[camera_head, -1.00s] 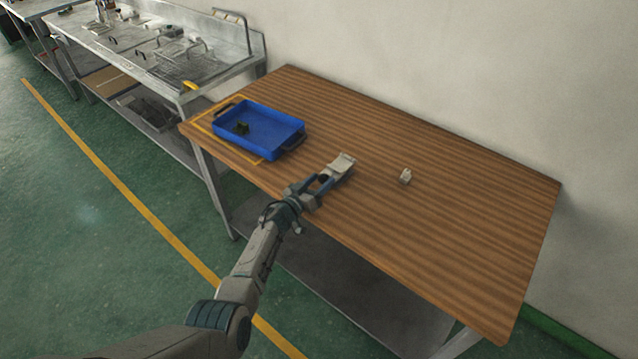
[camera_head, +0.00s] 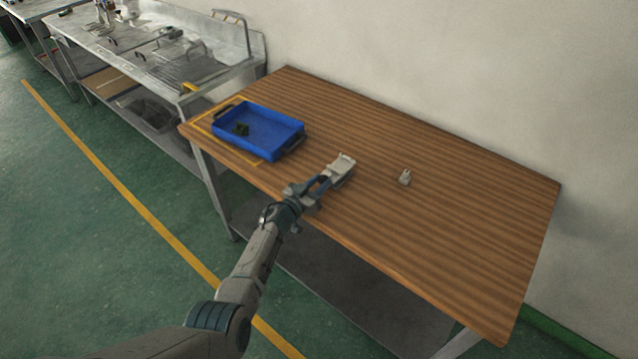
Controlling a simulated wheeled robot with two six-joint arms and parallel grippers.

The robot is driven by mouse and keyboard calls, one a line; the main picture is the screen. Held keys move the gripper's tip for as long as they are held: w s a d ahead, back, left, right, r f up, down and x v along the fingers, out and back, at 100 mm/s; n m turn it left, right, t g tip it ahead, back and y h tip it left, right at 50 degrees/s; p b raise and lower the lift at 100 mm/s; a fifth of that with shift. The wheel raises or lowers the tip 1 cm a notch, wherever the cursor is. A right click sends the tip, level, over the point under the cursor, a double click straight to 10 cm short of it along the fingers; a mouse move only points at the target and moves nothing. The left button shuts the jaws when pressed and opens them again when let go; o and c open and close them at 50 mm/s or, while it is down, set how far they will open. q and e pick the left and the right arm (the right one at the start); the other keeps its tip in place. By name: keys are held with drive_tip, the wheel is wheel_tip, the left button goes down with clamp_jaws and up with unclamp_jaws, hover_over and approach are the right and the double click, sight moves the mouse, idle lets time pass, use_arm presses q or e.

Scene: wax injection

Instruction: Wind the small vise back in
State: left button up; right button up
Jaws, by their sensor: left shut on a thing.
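The small vise (camera_head: 341,166) is a pale grey block near the front edge of the wooden table (camera_head: 440,230), right of the blue tray. My left gripper (camera_head: 322,183) reaches in from the front and is shut at the near end of the vise. The fingers hide that end, so I cannot see the exact part they grip. The vise's jaw opening is too small to make out. My right gripper is not in view.
A small whitish part (camera_head: 405,177) stands right of the vise. A metal bench (camera_head: 215,90) stands behind left.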

use_arm(q)
drive_tip(key=shift+m, duration=2.2)
drive_tip(key=o, duration=1)
drive_tip(key=v, duration=1)
drive_tip(key=shift+s+a+p, duration=0.2)
drive_tip(key=shift+s+p, duration=0.15)
drive_tip(key=shift+p, duration=0.05)
drive_tip(key=shift+f, duration=0.1)
